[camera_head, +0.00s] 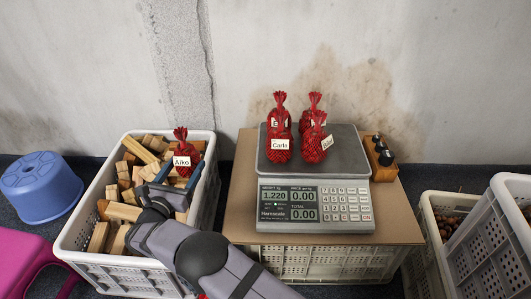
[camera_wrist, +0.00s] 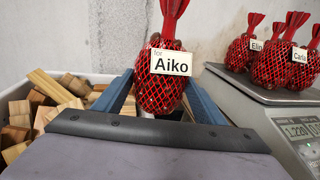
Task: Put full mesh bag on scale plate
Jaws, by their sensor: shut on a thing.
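A red mesh bag labelled Aiko (camera_head: 183,151) is held upright in my gripper (camera_head: 178,187), above the crate of wood blocks. In the wrist view the Aiko bag (camera_wrist: 160,88) sits between the two blue fingers, which are shut on it. The scale plate (camera_head: 345,163) is to the right of my gripper. Several red mesh bags stand close together on it, one labelled Carla (camera_head: 280,150). In the wrist view one bag reads Elin (camera_wrist: 241,52). The scale display (camera_head: 288,203) reads 1.220.
The white crate of wood blocks (camera_head: 80,206) is under my gripper. The scale stands on a brown board (camera_head: 238,215). White crates (camera_head: 432,240) stand at the right.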

